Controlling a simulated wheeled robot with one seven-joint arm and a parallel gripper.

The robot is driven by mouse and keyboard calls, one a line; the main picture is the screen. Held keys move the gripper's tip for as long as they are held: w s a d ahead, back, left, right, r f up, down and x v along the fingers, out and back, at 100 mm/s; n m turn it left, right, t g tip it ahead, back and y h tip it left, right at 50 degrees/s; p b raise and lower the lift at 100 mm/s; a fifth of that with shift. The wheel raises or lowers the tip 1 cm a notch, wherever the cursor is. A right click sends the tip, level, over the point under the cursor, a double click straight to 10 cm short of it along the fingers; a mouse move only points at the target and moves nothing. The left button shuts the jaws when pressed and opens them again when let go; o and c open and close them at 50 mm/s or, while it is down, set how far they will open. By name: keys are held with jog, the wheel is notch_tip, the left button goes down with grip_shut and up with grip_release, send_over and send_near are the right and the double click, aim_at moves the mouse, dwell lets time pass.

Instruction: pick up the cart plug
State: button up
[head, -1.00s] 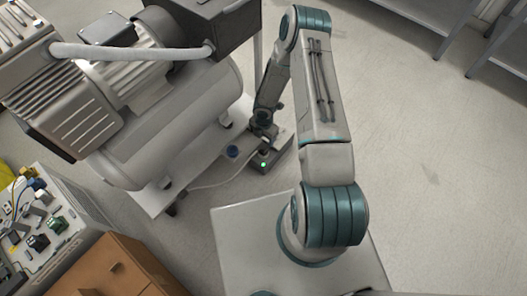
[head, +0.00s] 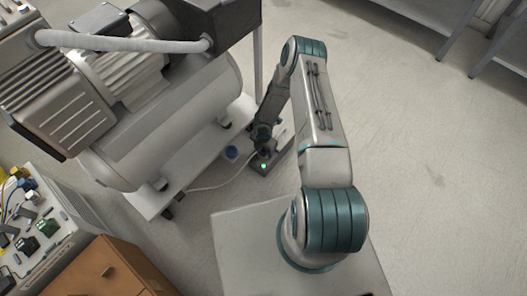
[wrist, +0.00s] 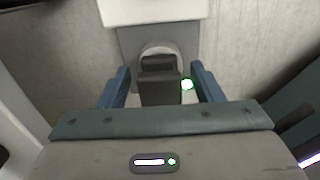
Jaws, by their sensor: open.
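In the wrist view a dark grey block, which looks like the cart plug (wrist: 158,82), sits between the two blue fingers of my gripper (wrist: 161,88). The fingers are open, with a visible gap on each side of the block. A green light shows close to its right side. In the head view my gripper (head: 263,144) points down over a small grey box (head: 262,168) with a green light, on the floor beside the compressor cart. The plug is not clearly visible there, being hidden by my arm. I cannot tell how deep the fingers reach around it.
A pale cable (head: 208,187) runs from the box toward the cart. The large compressor (head: 170,130) stands on its white wheeled cart at the left. A brown cabinet (head: 95,270) and a bench with small parts are at lower left.

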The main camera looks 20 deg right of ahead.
jog(key=c, duration=1.1)
jog(key=shift+r, duration=0.15)
